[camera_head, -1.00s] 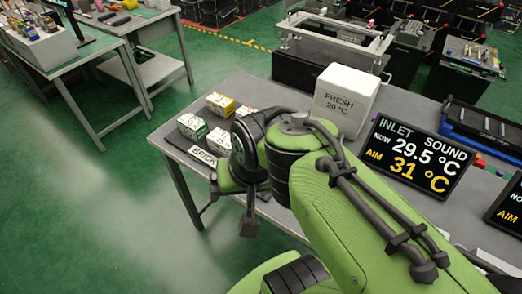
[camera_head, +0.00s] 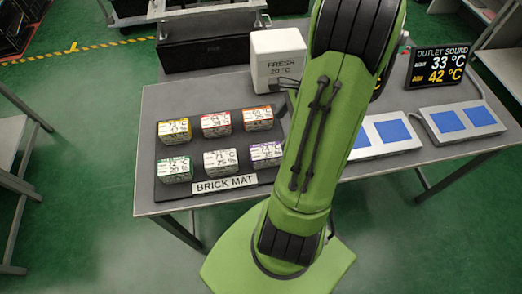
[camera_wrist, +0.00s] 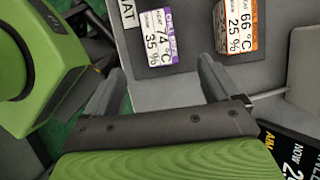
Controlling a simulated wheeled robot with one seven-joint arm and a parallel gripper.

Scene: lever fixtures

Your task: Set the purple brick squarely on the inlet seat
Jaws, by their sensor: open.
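The purple brick (camera_head: 266,153) sits at the front right of the brick mat (camera_head: 199,143), its right side close behind my arm in the head view. In the wrist view the purple brick (camera_wrist: 157,38) shows its label, 74 °C and 35 %, ahead of my fingers. My gripper (camera_wrist: 158,88) is open and empty, its two fingers spread and apart from the brick. In the head view my arm hides most of it. Blue-padded panels (camera_head: 391,128) stand right of my arm; I cannot tell which pad is the inlet seat, and part of that area is hidden.
An orange brick (camera_head: 257,118) stands behind the purple one, a white one (camera_head: 220,162) to its left, with several others on the mat. A white FRESH box (camera_head: 278,58) stands behind. An OUTLET SOUND display (camera_head: 440,66) is at the back right. A dark display (camera_wrist: 290,150) shows in the wrist view.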

